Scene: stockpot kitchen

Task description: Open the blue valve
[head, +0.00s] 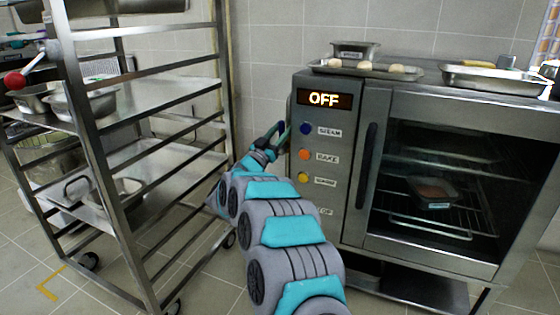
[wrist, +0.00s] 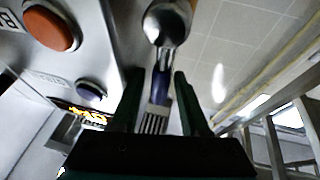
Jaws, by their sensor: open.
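In the wrist view a blue lever (wrist: 161,88) runs from a shiny rounded metal fitting (wrist: 167,24) down between my two fingers. It looks like the blue valve's handle; a ribbed metal piece shows at its lower end. My gripper (wrist: 158,78) is open, with one finger on each side of the lever. I cannot tell whether either finger touches it. In the head view my gripper (head: 277,132) is at the left side of the oven, by its control panel. The valve cannot be made out clearly there.
The oven (head: 352,150) reads OFF and has blue (head: 306,128), orange (head: 304,155) and yellow (head: 303,178) buttons close to my gripper. A metal rack (head: 105,175) with pans stands left, leaving a narrow gap. Trays (head: 492,80) sit on the oven.

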